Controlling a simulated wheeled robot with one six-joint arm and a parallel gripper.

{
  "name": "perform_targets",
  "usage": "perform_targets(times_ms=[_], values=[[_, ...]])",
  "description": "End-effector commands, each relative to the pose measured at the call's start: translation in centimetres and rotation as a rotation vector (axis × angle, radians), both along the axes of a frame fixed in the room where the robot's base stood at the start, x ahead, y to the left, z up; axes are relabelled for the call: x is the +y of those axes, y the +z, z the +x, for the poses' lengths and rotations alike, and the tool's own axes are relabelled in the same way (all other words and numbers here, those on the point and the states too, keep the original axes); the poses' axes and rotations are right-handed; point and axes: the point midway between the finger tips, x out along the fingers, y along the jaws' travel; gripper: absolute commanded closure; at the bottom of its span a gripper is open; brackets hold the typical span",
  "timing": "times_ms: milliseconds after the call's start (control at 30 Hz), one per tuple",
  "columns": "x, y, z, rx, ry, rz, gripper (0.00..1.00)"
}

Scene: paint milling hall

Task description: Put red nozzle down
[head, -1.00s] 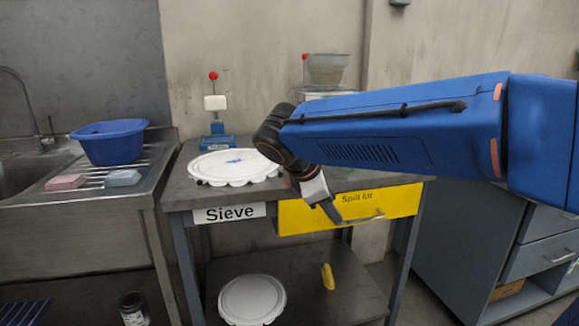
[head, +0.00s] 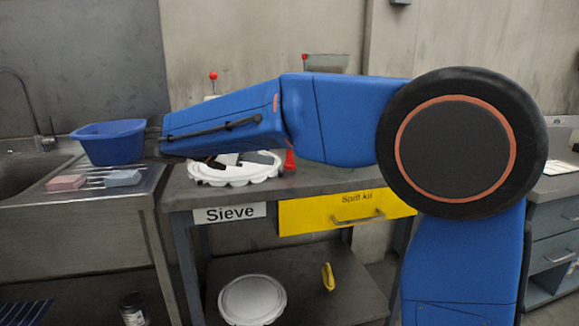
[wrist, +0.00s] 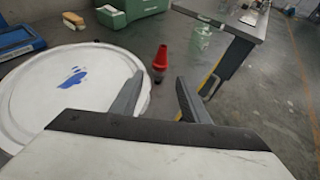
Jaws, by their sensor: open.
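The red nozzle (head: 289,161) stands upright on the grey table top, just right of the round white lid-like disc (head: 235,178). In the wrist view the nozzle (wrist: 160,58) shows as a red cone with a dark lower part, just beyond the gap between my fingertips. My gripper (wrist: 160,78) is open, with its fingers apart and nothing held between them. The white disc with a blue smear (wrist: 75,78) lies left of the fingers. In the head view my forearm covers most of the gripper and part of the disc.
The table has a "Sieve" label (head: 230,213) and a yellow spill kit drawer (head: 310,213). A blue basin (head: 110,142) stands by the sink at left. A white lid (head: 252,299) and a yellow item (head: 328,277) lie on the lower shelf.

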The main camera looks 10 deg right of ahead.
Motion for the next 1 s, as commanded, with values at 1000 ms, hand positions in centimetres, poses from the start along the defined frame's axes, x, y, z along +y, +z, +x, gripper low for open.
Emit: perform_targets(times_ms=[1000], values=[[-9.7,-5.0,6.2,0.001,-0.002,0.002,0.58]])
